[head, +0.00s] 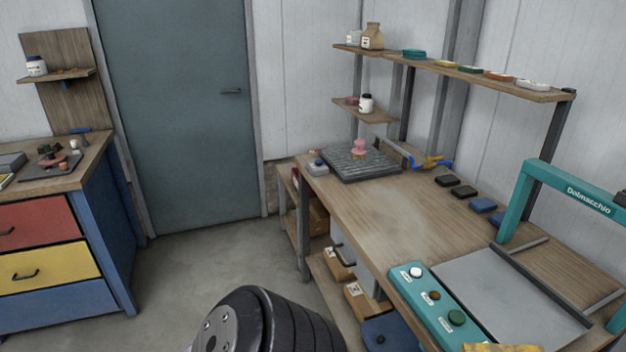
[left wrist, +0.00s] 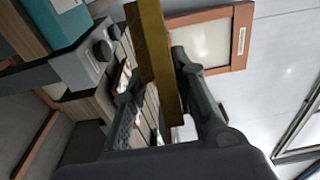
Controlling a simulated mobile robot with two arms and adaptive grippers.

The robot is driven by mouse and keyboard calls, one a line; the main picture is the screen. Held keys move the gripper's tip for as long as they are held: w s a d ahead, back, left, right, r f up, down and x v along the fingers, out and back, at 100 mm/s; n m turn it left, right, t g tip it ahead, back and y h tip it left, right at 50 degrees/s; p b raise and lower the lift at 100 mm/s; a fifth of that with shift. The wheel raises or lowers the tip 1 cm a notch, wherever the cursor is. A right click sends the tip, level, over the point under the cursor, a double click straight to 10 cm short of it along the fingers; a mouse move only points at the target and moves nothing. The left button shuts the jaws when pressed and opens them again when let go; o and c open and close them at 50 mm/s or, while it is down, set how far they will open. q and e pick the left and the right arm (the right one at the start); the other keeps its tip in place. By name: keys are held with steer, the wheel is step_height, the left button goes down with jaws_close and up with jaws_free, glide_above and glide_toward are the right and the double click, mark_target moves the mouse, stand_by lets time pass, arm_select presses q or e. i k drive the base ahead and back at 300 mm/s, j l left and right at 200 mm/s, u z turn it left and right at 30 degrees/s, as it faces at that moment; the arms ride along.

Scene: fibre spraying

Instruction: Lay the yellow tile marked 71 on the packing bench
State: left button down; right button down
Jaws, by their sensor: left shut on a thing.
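In the left wrist view my left gripper (left wrist: 158,78) is shut on a flat, dark yellow tile (left wrist: 150,50), seen nearly edge-on between the two dark fingers. Its number cannot be read from this side. In the head view a wooden-topped bench (head: 385,220), which looks like the packing bench, runs along the right wall. The left gripper itself does not show in the head view; a dark link of my arm shows at the bottom. My right gripper is in neither view.
A teal machine (head: 437,307) with buttons and a grey plate fills the bench's near end. A dark ribbed mat (head: 360,163) lies at the far end, dark pads (head: 464,192) along the back. Bare wood lies between. A yellow piece (head: 503,348) shows at the bottom edge.

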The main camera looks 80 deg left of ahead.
mark_target(395, 215)
steer(key=j+u, duration=0.2)
steer(key=j, duration=0.2)
steer(key=i+j+u, duration=0.2)
steer(key=j, duration=0.2)
steer(key=j+u, duration=0.2)
steer(key=j, duration=0.2)
steer(key=i+j+u, duration=0.1)
steer(key=j+u, duration=0.15)
steer(key=i+j, duration=0.1)
steer(key=j, duration=0.25)
steer(key=i+j, duration=0.1)
steer(key=j, duration=0.2)
steer(key=i+j, duration=0.1)
steer(key=j, duration=0.25)
